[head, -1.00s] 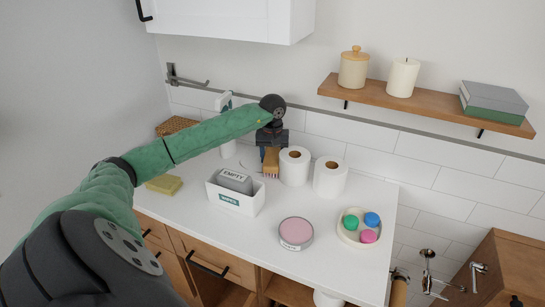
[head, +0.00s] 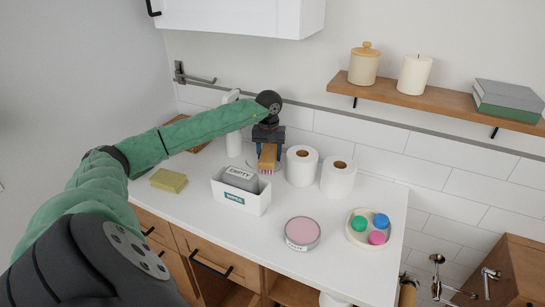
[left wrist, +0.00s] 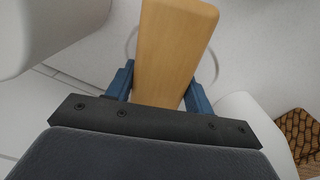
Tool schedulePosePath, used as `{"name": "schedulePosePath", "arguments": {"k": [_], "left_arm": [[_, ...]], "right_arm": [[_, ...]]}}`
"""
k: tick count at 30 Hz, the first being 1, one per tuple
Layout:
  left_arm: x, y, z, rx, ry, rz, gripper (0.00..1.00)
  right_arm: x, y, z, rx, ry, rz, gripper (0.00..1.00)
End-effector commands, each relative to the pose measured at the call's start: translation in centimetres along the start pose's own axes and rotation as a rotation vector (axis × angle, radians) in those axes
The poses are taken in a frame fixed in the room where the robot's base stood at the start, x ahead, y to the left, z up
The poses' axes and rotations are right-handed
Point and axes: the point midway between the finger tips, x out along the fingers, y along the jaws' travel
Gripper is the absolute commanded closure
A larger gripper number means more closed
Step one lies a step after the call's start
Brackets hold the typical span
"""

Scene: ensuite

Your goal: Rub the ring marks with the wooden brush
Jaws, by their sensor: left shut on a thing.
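The wooden brush (head: 268,158) is at the back of the white counter, in front of the wall tiles. My left gripper (head: 269,147) is shut on it, its blue fingers on both sides of the wood. In the left wrist view the brush's wooden body (left wrist: 174,50) sticks out between the fingers of my gripper (left wrist: 158,88). A faint grey ring mark (left wrist: 134,40) curves on the white surface beside and partly behind the brush. The brush hides much of the marked area. I cannot tell whether the bristles touch the counter. My right gripper is out of view.
Two paper rolls (head: 301,167) stand right of the brush. A white bin with a grey block (head: 240,198) is in front, a yellow sponge (head: 168,180) to the left, and a white bottle (head: 233,130) close behind-left. A pink-topped tin (head: 302,230) stands at the front.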

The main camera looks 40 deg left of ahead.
Motion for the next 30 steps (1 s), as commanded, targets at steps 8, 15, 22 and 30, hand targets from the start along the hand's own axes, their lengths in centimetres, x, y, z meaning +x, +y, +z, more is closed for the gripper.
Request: {"name": "schedulePosePath", "arguments": {"k": [8, 15, 22, 30], "left_arm": [[0.3, -1.4, -0.5, -0.002, 0.001, -0.002, 0.77], [0.4, -3.1, -1.1, -0.001, 0.001, -0.002, 0.77], [0.3, -3.8, -1.3, -0.001, 0.000, 0.000, 0.77], [0.6, -5.3, -1.8, -0.001, 0.001, -0.003, 0.77]], "right_arm": [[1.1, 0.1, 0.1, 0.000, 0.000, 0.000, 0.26], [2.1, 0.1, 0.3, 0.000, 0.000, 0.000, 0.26], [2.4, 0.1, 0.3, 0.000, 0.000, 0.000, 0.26], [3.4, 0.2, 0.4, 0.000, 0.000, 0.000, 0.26]]}}
